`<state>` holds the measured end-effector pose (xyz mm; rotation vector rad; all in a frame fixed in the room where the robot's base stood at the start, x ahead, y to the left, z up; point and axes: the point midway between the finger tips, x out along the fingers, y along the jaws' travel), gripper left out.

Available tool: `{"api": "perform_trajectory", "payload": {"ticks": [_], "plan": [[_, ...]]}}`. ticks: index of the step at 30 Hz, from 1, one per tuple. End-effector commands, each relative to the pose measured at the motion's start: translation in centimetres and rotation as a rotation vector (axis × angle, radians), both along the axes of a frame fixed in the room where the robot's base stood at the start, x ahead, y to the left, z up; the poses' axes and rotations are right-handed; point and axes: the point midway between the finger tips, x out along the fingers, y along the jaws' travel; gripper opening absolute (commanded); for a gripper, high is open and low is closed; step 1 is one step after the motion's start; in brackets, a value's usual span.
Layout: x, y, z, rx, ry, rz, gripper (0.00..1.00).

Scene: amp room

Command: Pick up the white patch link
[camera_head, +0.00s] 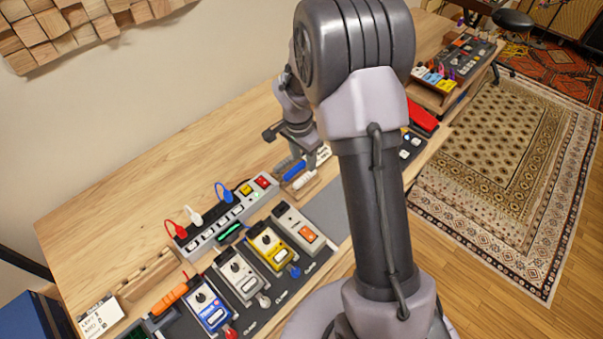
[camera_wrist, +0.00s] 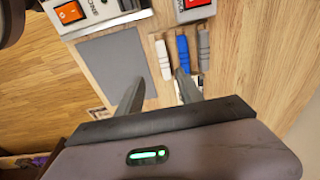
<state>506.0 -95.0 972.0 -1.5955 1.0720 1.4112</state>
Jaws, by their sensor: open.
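The white patch link (camera_wrist: 163,58) is a short white stick lying in a wooden holder. In the wrist view it lies beyond my fingertips, within the span between them. A blue link (camera_wrist: 183,54) and a grey link (camera_wrist: 203,48) lie beside it, to its right. My gripper (camera_wrist: 160,90) is open, with nothing between its fingers. In the head view the white link (camera_head: 304,180) is at the near end of the row, beside the blue link (camera_head: 294,169). My gripper (camera_head: 305,157) is above the holder there, partly covering the grey link.
A power strip (camera_head: 222,218) with coloured plugs and several pedals (camera_head: 238,275) stand left of the holder. A bare grey pad (camera_wrist: 117,65) lies beside the links. The table's back left (camera_head: 150,190) is clear.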

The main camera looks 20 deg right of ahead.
Motion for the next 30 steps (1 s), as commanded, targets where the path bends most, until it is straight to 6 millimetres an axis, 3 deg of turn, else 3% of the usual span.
{"api": "perform_trajectory", "payload": {"ticks": [1, 3, 11, 17, 30], "plan": [[0.0, -0.2, -1.8, 0.001, 0.003, 0.0, 0.44], [0.1, -0.3, -3.4, 0.001, 0.003, 0.0, 0.44], [0.5, -0.6, -6.0, 0.001, 0.0, 0.0, 0.44], [1.1, -0.8, -9.9, 0.001, 0.002, 0.001, 0.44], [1.2, -0.9, -10.2, 0.0, -0.001, 0.001, 0.44]]}}
